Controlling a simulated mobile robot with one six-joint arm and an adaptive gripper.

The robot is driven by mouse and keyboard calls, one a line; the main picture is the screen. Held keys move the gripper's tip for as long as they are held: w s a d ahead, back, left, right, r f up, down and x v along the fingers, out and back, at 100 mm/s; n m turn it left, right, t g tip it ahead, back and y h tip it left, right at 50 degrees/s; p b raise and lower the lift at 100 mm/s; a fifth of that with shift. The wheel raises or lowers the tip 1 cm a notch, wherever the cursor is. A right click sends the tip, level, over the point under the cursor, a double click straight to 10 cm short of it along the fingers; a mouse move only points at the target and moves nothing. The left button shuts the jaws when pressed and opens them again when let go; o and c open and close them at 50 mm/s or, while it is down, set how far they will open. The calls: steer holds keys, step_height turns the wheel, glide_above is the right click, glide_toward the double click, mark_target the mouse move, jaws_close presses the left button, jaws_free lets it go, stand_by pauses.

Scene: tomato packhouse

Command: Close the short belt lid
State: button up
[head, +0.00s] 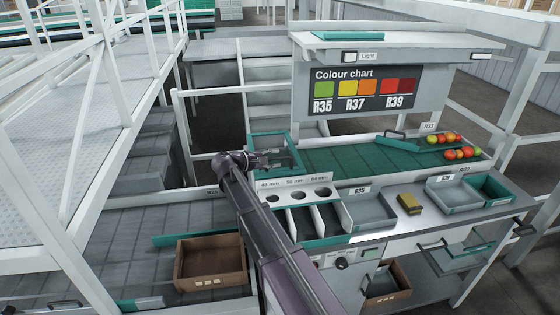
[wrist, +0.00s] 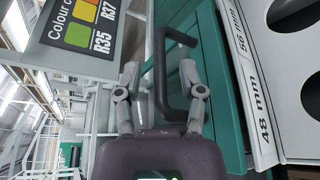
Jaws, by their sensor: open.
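A teal-framed panel, which looks like the short belt lid (head: 288,139), stands at the left end of the green belt (head: 345,158). My gripper (head: 270,158) is at this panel in the head view and partly covers it. In the wrist view, a dark bracket handle (wrist: 159,72) is fixed beside a teal panel (wrist: 212,75). My gripper (wrist: 160,78) is open, with one finger on each side of the handle's long bar. The fingers look apart from the bar. I cannot tell the lid's exact angle.
A size plate with round holes (head: 295,184) lies just in front of my gripper. The colour chart (head: 362,90) stands behind the belt. Several tomatoes (head: 462,153) lie at the belt's right end. A yellow sponge-like block (head: 409,204) is on the counter. A brown crate (head: 211,282) stands lower left.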

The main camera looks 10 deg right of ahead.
steer(key=shift+x, duration=0.8)
jaws_close()
steer(key=shift+s+f+b, duration=0.2)
steer(key=shift+f+b, duration=0.4)
steer(key=shift+b, duration=0.15)
steer(key=shift+s, duration=0.1)
